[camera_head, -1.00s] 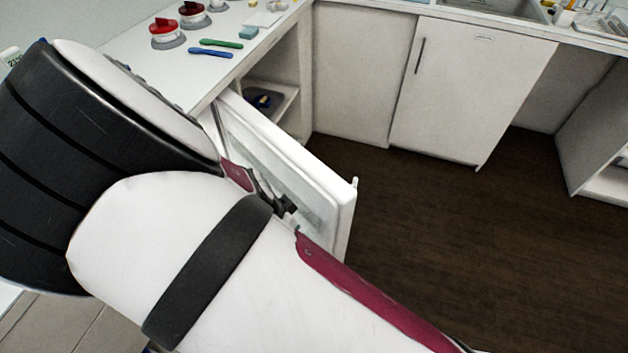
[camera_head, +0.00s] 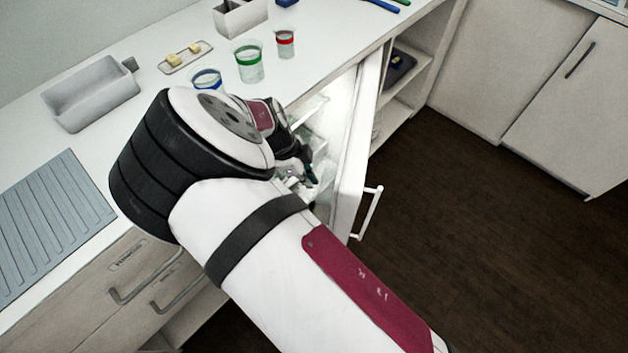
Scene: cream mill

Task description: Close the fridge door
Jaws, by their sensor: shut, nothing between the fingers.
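The fridge door (camera_head: 357,150) is white and stands open, sticking out from under the counter. Its outer face, with a pale bar handle (camera_head: 371,212), points to the right. The lit fridge interior (camera_head: 338,108) shows in part behind my arm, with clear shelves or bins. My gripper (camera_head: 312,180) is shut and empty. It is on the inner side of the door, in front of the fridge opening. I cannot tell whether its fingertips touch the door. My arm hides the lower part of the fridge.
The white counter (camera_head: 150,62) holds a grey basin (camera_head: 90,92), a small tray (camera_head: 186,57) and several banded cups, including a green one (camera_head: 248,62). Drawers with handles (camera_head: 150,283) lie at lower left. Open shelves (camera_head: 405,75) stand beyond the door. The dark floor (camera_head: 480,240) at right is clear.

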